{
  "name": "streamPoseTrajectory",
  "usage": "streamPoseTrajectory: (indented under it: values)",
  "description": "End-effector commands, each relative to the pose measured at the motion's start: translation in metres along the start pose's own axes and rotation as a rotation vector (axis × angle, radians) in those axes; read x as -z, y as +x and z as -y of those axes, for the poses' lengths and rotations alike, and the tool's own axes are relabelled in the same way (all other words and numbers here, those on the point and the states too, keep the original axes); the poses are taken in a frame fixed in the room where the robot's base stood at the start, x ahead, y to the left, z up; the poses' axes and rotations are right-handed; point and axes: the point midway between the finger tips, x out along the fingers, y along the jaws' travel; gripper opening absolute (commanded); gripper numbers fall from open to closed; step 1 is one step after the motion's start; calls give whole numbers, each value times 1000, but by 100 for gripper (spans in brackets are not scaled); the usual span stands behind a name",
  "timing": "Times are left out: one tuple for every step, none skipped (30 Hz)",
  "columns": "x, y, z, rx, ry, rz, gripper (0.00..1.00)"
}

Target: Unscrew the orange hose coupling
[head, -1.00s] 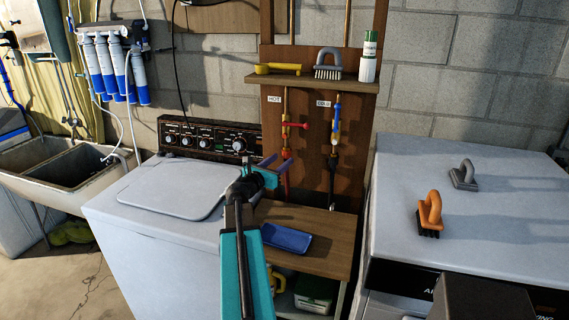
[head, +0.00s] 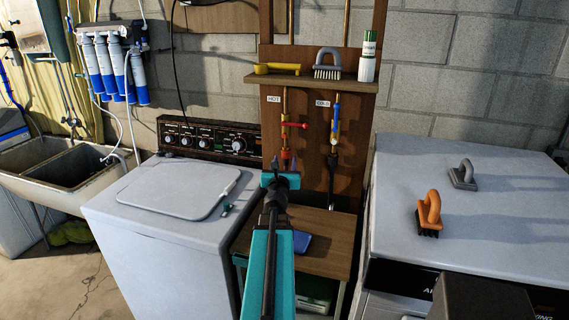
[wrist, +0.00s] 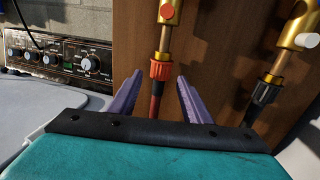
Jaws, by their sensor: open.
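The orange hose coupling (wrist: 160,69) is a ribbed collar at the bottom of the brass hot valve, with a red hose below it. In the head view the coupling (head: 286,154) shows small, just above my gripper. My gripper (wrist: 160,84) is open, its two purple fingers pointing toward the coupling, one to each side of it in the wrist view. In the head view my gripper (head: 284,165) is in front of the wooden board. I cannot tell how far the fingertips are from the coupling; no contact shows.
A second valve with a black coupling (wrist: 265,92) hangs to the right. Above is a shelf (head: 310,84) with a brush (head: 327,64) and a bottle (head: 368,58). A washer (head: 160,190) stands left, a white machine (head: 500,210) right, and a low wooden table (head: 325,255) below.

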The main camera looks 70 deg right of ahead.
Motion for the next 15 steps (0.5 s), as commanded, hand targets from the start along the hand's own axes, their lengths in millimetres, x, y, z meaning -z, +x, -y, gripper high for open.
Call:
streamPoseTrajectory:
  values:
    - [0,0,0,0,0,0,44]
    - [0,0,0,0,0,0,44]
    - [0,0,0,0,0,0,44]
    - [0,0,0,0,0,0,44]
    - [0,1,0,0,0,0,44]
    - [0,2,0,1,0,0,44]
    - [0,3,0,1,0,1,44]
    - [0,4,0,1,0,1,44]
    - [0,6,0,1,0,1,44]
    - [0,7,0,1,0,1,44]
    - [0,9,0,1,0,1,44]
    - [0,11,0,1,0,1,44]
    - [0,13,0,1,0,1,44]
    - [0,14,0,2,0,1,44]
    - [0,16,0,2,0,1,44]
